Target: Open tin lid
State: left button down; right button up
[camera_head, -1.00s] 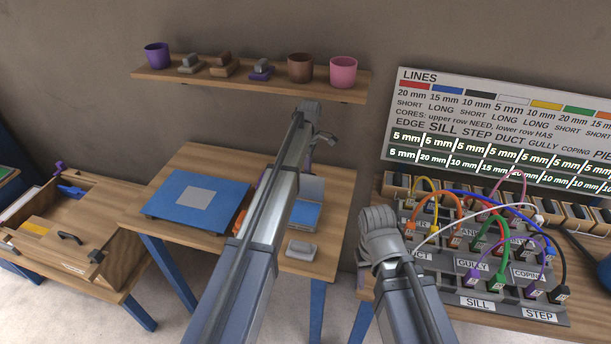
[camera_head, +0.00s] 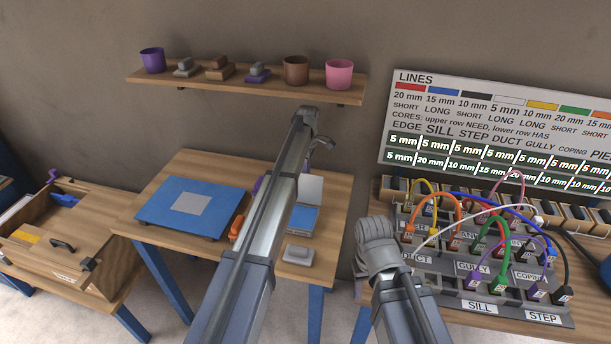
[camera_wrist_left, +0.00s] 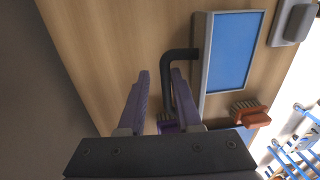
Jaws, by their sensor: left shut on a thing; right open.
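The blue tin (camera_head: 303,219) stands on the middle table, partly behind my left arm. Its pale lid (camera_head: 309,189) is raised along the far side. In the left wrist view, the tin's blue face (camera_wrist_left: 234,50) has a grey rim, and a black bent handle (camera_wrist_left: 180,56) comes off the lid side. My left gripper (camera_wrist_left: 158,78) has its purple fingers on either side of the handle's lower part; it is shut on the handle.
A blue board (camera_head: 165,212) lies left on the table. An orange-brown brush (camera_wrist_left: 250,114) and a grey block (camera_head: 297,255) lie near the tin. A shelf (camera_head: 190,78) with cups hangs above. A cable panel (camera_head: 452,291) is at right, a wooden box (camera_head: 85,240) at left.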

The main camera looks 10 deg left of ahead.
pick_arm(q)
jog(key=shift+w, duration=0.95)
jog(key=c, duration=1)
grip_release()
jog(key=shift+o, duration=0.6)
jog(key=shift+w+d+f, duration=0.1)
jog(key=shift+w+f, duration=0.1)
jog(key=shift+s, duration=0.15)
jog(key=shift+s, duration=0.15)
